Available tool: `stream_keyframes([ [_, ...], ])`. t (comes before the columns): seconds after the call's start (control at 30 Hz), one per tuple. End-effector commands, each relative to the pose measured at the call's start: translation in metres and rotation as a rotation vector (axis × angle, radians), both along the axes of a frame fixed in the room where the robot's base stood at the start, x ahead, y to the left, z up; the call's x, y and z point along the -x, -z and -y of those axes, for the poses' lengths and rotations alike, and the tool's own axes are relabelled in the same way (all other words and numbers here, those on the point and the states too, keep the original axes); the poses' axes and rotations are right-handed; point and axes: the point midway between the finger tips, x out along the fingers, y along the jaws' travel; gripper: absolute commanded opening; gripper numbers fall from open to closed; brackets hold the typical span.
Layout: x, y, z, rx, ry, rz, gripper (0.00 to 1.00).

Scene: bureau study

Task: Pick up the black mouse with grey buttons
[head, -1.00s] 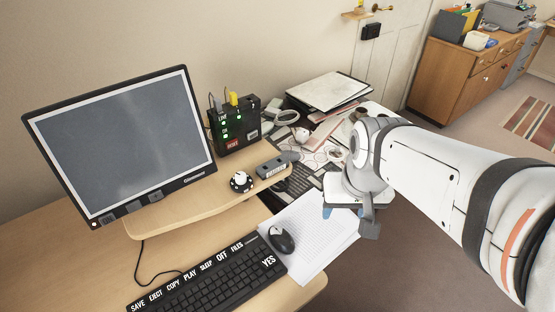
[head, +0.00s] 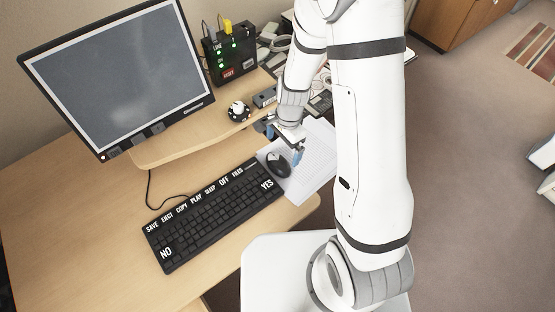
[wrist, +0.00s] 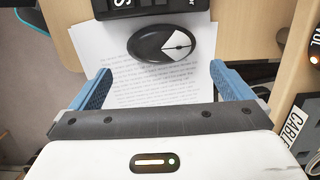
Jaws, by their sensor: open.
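The black mouse with grey buttons (head: 279,164) lies on a printed paper sheet (head: 318,170) at the right end of the keyboard. In the wrist view the mouse (wrist: 163,43) lies sideways near the top, its grey buttons toward the right. My gripper (head: 285,143) is open, with its blue fingers close to the mouse and the paper. In the wrist view my gripper (wrist: 160,88) has its fingers wide apart and nothing between them but paper below the mouse. The mouse lies just beyond the fingertips.
The black keyboard (head: 215,215) lies left of the mouse. The wooden monitor shelf (head: 190,140) holds a monitor (head: 118,75), a round black-and-white item (head: 238,111) and a grey device (head: 265,97). A black box with lights (head: 230,52) stands behind.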

Motion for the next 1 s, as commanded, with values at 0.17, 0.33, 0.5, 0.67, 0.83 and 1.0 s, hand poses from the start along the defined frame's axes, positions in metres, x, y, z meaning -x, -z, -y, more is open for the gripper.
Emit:
stream_keyframes([
  [0.17, 0.002, 0.021, -0.002, 0.001, 0.005, -0.005, 1.0],
  [0.33, 0.004, 0.036, -0.006, 0.002, 0.004, -0.004, 1.0],
  [0.5, 0.007, 0.062, -0.01, 0.002, 0.005, -0.005, 1.0],
  [0.67, 0.007, 0.076, -0.012, 0.001, 0.005, -0.004, 1.0],
  [0.83, 0.007, 0.076, -0.012, 0.001, 0.005, -0.001, 1.0],
  [1.0, 0.007, 0.076, -0.011, 0.001, 0.005, -0.001, 0.92],
])
